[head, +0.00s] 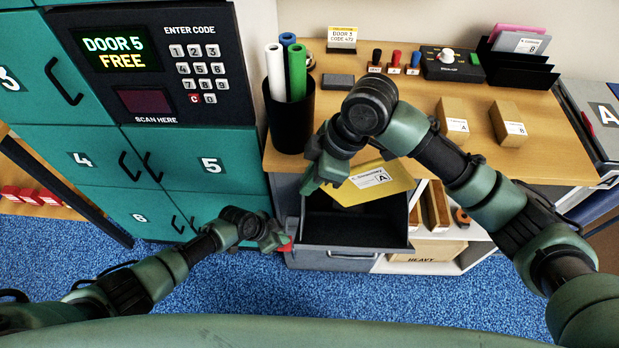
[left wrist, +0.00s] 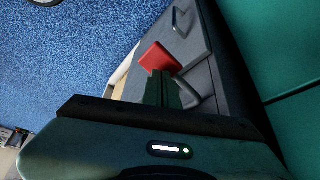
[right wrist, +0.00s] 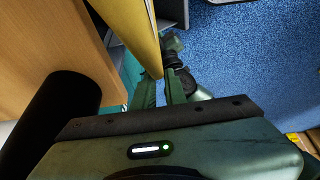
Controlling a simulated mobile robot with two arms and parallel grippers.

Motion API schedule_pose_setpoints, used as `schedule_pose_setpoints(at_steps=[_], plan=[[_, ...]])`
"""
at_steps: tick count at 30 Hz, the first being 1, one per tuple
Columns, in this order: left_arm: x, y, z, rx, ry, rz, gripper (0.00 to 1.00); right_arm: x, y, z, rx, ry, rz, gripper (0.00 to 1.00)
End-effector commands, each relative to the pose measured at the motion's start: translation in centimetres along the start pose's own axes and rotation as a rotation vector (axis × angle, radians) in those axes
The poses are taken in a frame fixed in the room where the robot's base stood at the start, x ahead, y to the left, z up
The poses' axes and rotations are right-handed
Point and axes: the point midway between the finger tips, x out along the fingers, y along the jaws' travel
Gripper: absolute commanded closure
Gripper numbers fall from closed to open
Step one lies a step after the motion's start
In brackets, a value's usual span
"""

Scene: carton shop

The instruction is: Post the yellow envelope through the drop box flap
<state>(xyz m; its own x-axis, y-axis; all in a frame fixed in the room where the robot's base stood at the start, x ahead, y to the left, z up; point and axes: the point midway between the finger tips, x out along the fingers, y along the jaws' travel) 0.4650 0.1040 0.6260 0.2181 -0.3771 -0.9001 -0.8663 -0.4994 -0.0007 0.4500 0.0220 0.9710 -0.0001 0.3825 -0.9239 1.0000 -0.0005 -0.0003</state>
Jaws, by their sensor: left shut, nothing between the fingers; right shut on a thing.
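The yellow envelope (head: 392,186), with a white label marked A, is in my right gripper (head: 318,180). The right wrist view shows its edge (right wrist: 134,28) between the fingers (right wrist: 162,85). It is over the dark grey drop box (head: 320,258) under the counter, whose dark opening (head: 350,228) shows below the envelope. I cannot tell whether the envelope's lower edge is inside. My left gripper (head: 280,239) is shut and empty at the box's left side. Its fingertips (left wrist: 162,80) are at a red tab (left wrist: 158,57), touching or very near it.
Above are the wooden counter (head: 330,150), a black holder (head: 290,125) with rolls, and small cartons (head: 453,120). Teal lockers (head: 190,150) stand left. A shelf with a carton marked HEAVY (head: 425,252) is right of the box. The blue floor (head: 230,285) in front is clear.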

Motion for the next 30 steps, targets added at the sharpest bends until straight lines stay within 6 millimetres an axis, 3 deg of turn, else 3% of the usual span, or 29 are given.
schedule_pose_setpoints(at_steps=[30], plan=[[0.0,0.1,0.1,-0.001,-0.002,0.003,1.00,5.4,0.4,2.3,0.001,-0.001,-0.001,1.00]])
